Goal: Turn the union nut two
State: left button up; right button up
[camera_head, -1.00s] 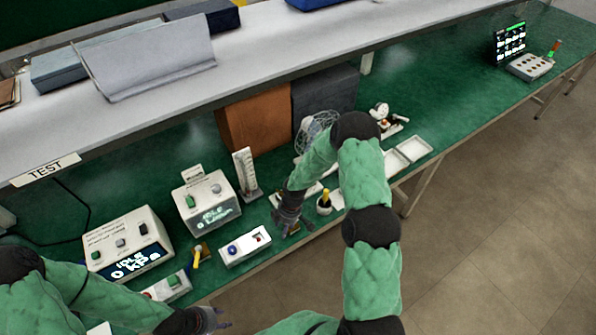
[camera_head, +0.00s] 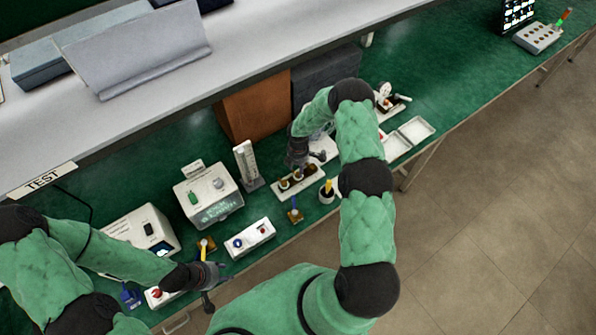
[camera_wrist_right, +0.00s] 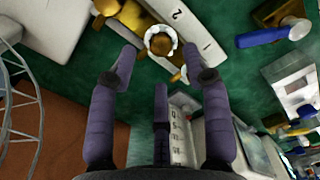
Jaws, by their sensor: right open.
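A white strip (camera_head: 284,190) with brass fittings lies on the green bench. In the right wrist view the strip (camera_wrist_right: 203,40) carries a printed 2 beside a round brass fitting with a pale ring (camera_wrist_right: 160,41), which looks like union nut two. My right gripper (camera_head: 304,162) is over the strip's far end in the head view. In the wrist view its purple fingers (camera_wrist_right: 166,76) are spread and empty, pointing towards the fitting, with no clear contact. My left gripper (camera_head: 212,287) is near the bench's front edge, by a yellow-handled valve (camera_head: 204,247); its finger opening is unclear.
A blue-handled valve (camera_head: 295,214) and a white box with knobs (camera_head: 250,238) stand near the front edge. A gauge stand (camera_head: 247,165) and brown box (camera_head: 255,107) are behind. White trays (camera_head: 416,129) lie right.

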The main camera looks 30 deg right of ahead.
aim_at(298, 174)
jog(key=shift+f, duration=2.2)
jog(key=shift+c, duration=0.3)
grip_shut()
